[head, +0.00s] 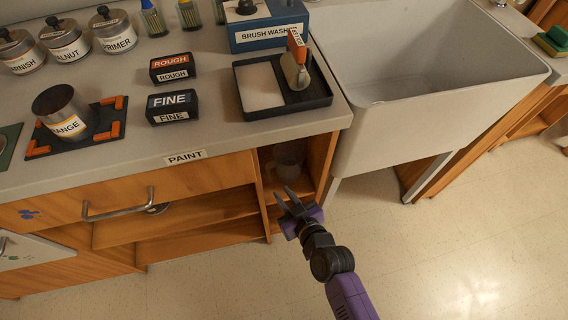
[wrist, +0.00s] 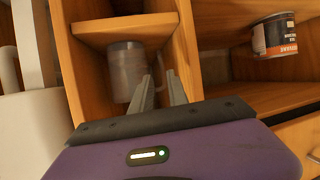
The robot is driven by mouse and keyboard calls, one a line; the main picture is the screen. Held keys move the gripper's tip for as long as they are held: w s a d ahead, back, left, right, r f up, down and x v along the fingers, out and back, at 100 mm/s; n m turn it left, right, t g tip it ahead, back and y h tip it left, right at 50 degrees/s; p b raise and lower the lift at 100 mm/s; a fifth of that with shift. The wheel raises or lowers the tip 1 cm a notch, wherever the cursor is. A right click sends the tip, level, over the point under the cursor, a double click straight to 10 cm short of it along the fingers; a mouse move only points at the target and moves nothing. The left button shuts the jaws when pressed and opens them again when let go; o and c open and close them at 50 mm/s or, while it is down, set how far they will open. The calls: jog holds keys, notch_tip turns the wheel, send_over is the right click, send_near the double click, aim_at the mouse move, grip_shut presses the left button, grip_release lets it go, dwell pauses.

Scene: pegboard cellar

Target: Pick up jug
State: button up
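The jug (head: 289,163) is a translucent grey vessel in a narrow open cubby under the counter, left of the sink. In the wrist view the jug (wrist: 124,70) stands in the cubby, below a small shelf board, with a thin handle on its right side. My gripper (head: 284,192) is in front of the cubby opening. In the wrist view my gripper (wrist: 161,80) has its two fingers apart, pointing in toward the handle side of the jug, with nothing clearly held. Whether a finger touches the handle cannot be told.
Wooden cubby walls stand close on both sides. Above are the counter, a black tray (head: 318,101) with a brush, and the sink (head: 440,115). The floor at right is clear.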

aim_at(270, 176)
jog(key=x, duration=0.3)
jog(key=b+x, duration=0.1)
jog(key=x, duration=0.2)
jog(key=b+x, duration=0.1)
jog(key=x, duration=0.2)
jog(key=shift+w+a+r, duration=0.1)
jog(key=shift+a+r, duration=0.1)
jog(key=shift+r, duration=0.2)
grip_shut()
jog(key=shift+r, duration=0.1)
dwell(0.9)
